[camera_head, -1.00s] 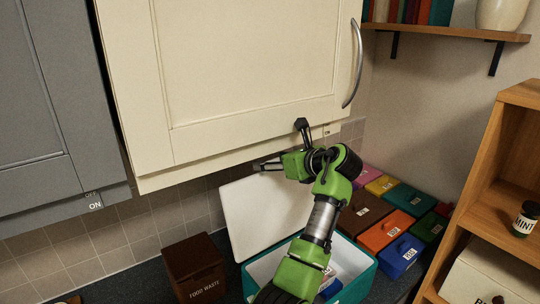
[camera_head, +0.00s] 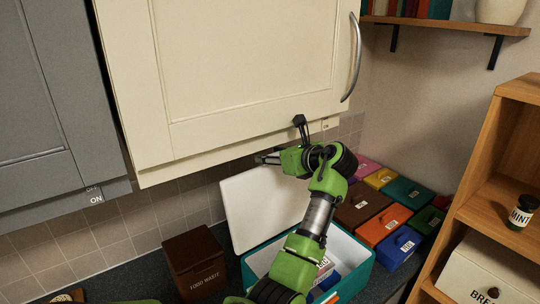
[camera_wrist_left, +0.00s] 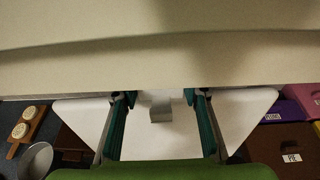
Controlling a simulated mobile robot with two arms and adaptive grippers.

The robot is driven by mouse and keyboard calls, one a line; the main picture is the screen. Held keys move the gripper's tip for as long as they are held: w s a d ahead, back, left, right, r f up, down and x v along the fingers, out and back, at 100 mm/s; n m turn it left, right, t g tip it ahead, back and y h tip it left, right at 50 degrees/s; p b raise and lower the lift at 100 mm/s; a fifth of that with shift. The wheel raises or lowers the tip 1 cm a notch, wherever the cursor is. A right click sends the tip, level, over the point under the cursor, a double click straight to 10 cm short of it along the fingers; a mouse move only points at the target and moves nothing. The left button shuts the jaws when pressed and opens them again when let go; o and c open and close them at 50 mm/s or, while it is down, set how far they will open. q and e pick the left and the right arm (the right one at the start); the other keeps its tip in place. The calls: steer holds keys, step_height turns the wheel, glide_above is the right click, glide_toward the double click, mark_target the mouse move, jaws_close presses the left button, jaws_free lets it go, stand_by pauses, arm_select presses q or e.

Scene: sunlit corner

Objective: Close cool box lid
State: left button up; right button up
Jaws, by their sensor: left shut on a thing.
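The cool box (camera_head: 361,265) is teal with a white inside and stands on the counter at the lower middle of the head view. Its white lid (camera_head: 252,210) stands open, tilted back behind the box; it also shows in the left wrist view (camera_wrist_left: 232,112). My left gripper (camera_head: 284,140) is above the lid, at the lower edge of the cream wall cupboard. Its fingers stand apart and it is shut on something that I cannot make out. A small grey block (camera_wrist_left: 160,106) shows between the fingers in the wrist view. My left forearm hides part of the box. My right gripper is out of view.
The cream wall cupboard (camera_head: 240,70) hangs close over the gripper. A brown food waste box (camera_head: 195,262) stands left of the cool box. Several coloured boxes (camera_head: 400,218) stand to its right. A wooden shelf unit (camera_head: 490,150) is at the far right.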

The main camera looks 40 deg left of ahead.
arm_select(q)
steer(key=s+d+t+y+b, duration=0.1)
steer(key=s+d+y, duration=0.1)
steer(key=d, duration=0.5)
steer(key=s+d+y+b, duration=0.1)
steer(key=d+y, duration=0.3)
steer(key=d, duration=0.4)
steer(key=shift+s+f+t+b, duration=0.25)
steer(key=shift+s+t+b, duration=0.15)
steer(key=shift+s, duration=0.1)
steer(key=shift+a, duration=0.1)
